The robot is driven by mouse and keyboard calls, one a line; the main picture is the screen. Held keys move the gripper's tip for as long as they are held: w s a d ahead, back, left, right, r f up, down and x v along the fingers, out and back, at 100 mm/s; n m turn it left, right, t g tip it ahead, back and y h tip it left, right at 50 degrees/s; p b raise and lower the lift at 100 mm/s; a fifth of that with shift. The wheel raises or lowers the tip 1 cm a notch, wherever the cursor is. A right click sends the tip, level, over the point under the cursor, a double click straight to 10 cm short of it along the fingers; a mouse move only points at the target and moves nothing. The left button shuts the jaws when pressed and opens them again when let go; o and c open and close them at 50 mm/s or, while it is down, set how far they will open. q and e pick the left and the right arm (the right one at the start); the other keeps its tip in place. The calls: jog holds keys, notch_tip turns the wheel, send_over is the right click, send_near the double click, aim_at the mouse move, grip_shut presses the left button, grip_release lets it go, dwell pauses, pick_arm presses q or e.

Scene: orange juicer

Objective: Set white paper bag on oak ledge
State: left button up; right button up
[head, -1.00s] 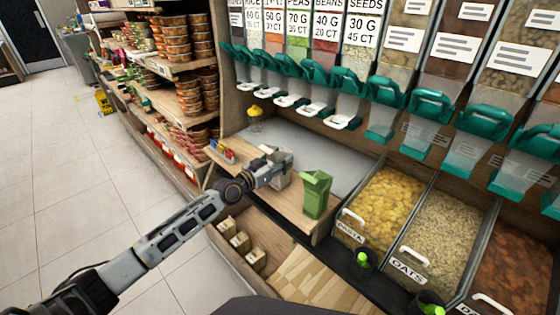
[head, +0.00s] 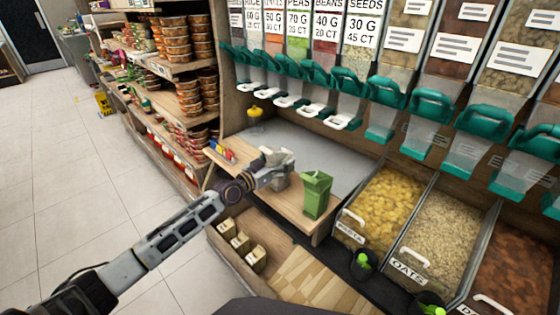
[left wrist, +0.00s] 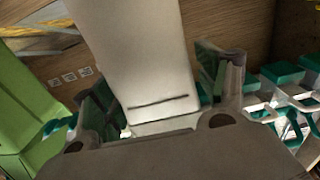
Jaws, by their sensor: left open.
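The white paper bag (left wrist: 145,55) stands between the two fingers of my left gripper (left wrist: 160,92) in the left wrist view. That gripper is open around it. In the head view my left gripper (head: 277,166) is over the wooden ledge (head: 290,206), and only a small pale part of the bag (head: 281,183) shows under the fingers. The bag appears to rest on the ledge, but its base is mostly hidden. My right gripper is not in view.
A green carton (head: 316,194) stands on the ledge just right of my gripper. Dispensers with teal handles (head: 386,95) hang above, and food bins (head: 385,205) are at the right. Shelves are at the left.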

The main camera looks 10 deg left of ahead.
aim_at(272, 165)
pick_arm(q)
jog(key=shift+r, duration=0.1)
jog(key=shift+s+a, duration=0.3)
jog(key=shift+s, duration=0.1)
jog(key=shift+v, duration=1.25)
jog(key=shift+p+v, duration=0.35)
jog(key=shift+v, duration=1.55)
jog(key=v, duration=0.4)
jog(key=shift+s+a, duration=0.15)
jog(key=shift+s, duration=0.2)
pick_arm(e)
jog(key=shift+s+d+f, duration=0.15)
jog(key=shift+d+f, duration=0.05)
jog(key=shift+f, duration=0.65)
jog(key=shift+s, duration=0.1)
